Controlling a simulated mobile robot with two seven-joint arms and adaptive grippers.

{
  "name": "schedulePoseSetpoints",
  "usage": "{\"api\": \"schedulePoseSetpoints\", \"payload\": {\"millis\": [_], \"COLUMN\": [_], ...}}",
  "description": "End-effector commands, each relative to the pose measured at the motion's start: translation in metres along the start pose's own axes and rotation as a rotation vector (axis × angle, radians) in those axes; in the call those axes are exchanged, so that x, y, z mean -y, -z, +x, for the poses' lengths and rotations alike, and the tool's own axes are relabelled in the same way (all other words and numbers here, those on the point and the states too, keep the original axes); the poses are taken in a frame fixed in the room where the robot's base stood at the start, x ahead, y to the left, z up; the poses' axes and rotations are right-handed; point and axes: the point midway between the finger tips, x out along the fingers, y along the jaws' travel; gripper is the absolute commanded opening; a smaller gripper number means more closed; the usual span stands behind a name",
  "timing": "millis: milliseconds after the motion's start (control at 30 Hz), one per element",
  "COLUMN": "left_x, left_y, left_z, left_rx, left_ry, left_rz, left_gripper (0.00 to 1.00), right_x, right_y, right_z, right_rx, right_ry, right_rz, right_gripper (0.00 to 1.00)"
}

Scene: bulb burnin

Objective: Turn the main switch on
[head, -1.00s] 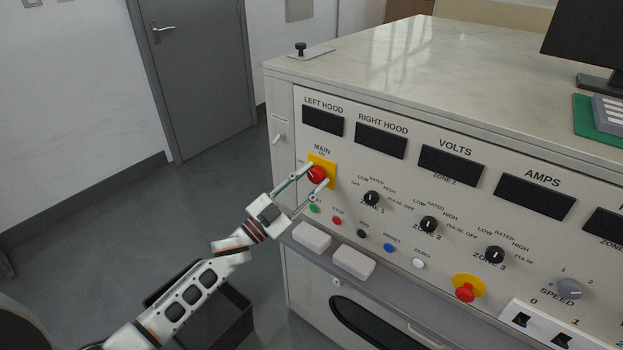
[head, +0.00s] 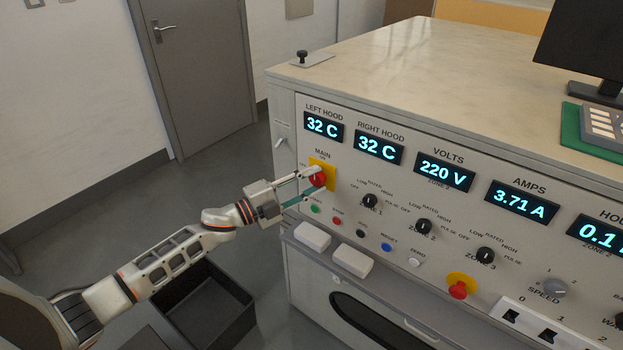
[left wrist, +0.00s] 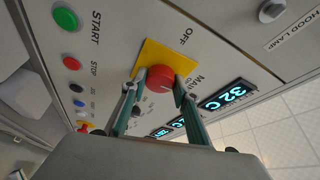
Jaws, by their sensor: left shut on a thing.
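The main switch (head: 318,180) is a red knob on a yellow plate under the MAIN label, at the upper left of the panel. My left gripper (head: 312,182) is at it, with its two fingers on either side of the red knob, shut on it. In the left wrist view the knob (left wrist: 159,79) sits between the fingertips of my left gripper (left wrist: 156,88), with the OFF and MAIN labels beside the yellow plate. The displays are lit, with the left hood display (head: 323,127) at 32 C and the volts display (head: 445,172) at 220 V. My right gripper is not in view.
Below the switch are small buttons, including a green start button (head: 315,209) and a red stop button (head: 337,221). Zone knobs (head: 369,201) lie to the right. A red emergency button (head: 458,290) is lower right. A dark open bin (head: 240,301) stands on the floor.

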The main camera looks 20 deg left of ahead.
Motion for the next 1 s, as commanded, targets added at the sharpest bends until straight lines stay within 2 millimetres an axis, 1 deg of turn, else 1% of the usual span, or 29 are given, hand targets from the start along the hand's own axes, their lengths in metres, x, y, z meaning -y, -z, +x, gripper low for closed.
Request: {"api": "schedulePoseSetpoints", "payload": {"millis": [33,200,667,700,733,767,1000], "left_x": [0.0015,0.0007,0.0000,0.0000,0.0000,0.0000,0.0001], "left_y": [0.0001,0.0004,0.0004,0.0004,0.0004,0.0004,0.0003], "left_z": [0.0002,0.0004,0.0003,0.0003,0.0003,0.0003,0.0003], "left_rx": [0.000,0.000,-0.001,-0.001,-0.001,-0.001,0.000], "left_ry": [-0.006,-0.019,-0.023,-0.023,-0.023,-0.023,-0.022], "left_rz": [0.016,0.045,0.056,0.056,0.056,0.056,0.054], "left_gripper": [0.08,0.08,0.08,0.37,0.45,0.46,0.46], "right_x": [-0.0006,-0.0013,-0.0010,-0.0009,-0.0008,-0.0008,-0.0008], "right_y": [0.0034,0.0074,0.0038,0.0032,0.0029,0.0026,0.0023], "right_z": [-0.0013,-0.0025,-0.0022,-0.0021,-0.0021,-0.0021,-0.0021], "right_rx": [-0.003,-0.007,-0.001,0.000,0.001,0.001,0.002], "right_ry": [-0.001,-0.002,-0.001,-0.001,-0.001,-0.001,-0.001], "right_rz": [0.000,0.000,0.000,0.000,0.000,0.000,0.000], "right_gripper": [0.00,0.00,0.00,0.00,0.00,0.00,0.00]}}
